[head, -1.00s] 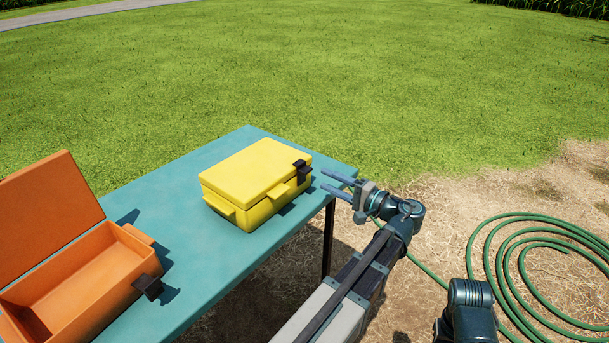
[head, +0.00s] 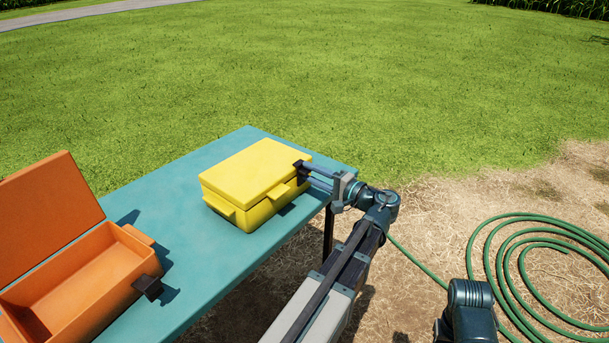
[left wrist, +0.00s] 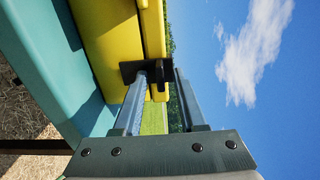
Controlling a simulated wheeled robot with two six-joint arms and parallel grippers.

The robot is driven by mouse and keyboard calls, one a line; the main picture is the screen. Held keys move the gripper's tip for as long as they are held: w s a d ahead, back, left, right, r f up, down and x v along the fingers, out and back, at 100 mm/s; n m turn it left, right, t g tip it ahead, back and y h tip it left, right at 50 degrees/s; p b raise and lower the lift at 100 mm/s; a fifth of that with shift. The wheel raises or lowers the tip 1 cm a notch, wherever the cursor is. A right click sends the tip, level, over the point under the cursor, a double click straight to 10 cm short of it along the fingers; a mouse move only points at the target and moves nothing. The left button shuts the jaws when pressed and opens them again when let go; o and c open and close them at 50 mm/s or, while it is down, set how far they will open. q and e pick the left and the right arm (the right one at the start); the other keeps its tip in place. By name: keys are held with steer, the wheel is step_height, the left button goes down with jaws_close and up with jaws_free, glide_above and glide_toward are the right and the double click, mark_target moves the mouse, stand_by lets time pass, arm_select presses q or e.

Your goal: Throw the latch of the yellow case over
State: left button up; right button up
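The yellow case (head: 250,175) sits closed on the teal table. Its black latch (head: 302,171) is at the case's right side, at the seam between lid and body, and partly hidden by my fingers. My left gripper (head: 308,172) has its fingertips at the latch. In the left wrist view the two fingers (left wrist: 160,85) are apart, with the black latch (left wrist: 151,71) at their tips and its small knob between them. I cannot tell whether both fingers touch it. The yellow case (left wrist: 110,40) fills the upper left there. My right gripper is out of view.
An open orange case (head: 75,280) with a black latch (head: 149,287) stands on the table's near left. The teal table (head: 200,270) has bare room between the cases. A green hose (head: 540,245) lies coiled on dry ground at right.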

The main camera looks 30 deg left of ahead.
mark_target(302, 180)
arm_select(q)
jaws_close()
steer(key=d+f+y+b, duration=0.1)
steer(key=b, duration=0.2)
steer(key=f+y+b, duration=0.1)
steer(key=b, duration=0.2)
steer(key=shift+s+d+f+b, duration=0.1)
steer(key=shift+d+f+b, duration=0.25)
steer(key=shift+d+f, duration=0.05)
step_height(302, 180, down, 3)
steer(key=y+b, duration=0.2)
steer(key=b, duration=0.4)
steer(key=shift+f+b, duration=0.1)
steer(key=shift+b, duration=0.3)
steer(key=shift+d+f+b, duration=0.1)
steer(key=shift+f+b, duration=0.05)
steer(key=shift+b, duration=0.4)
steer(key=shift+y, duration=0.3)
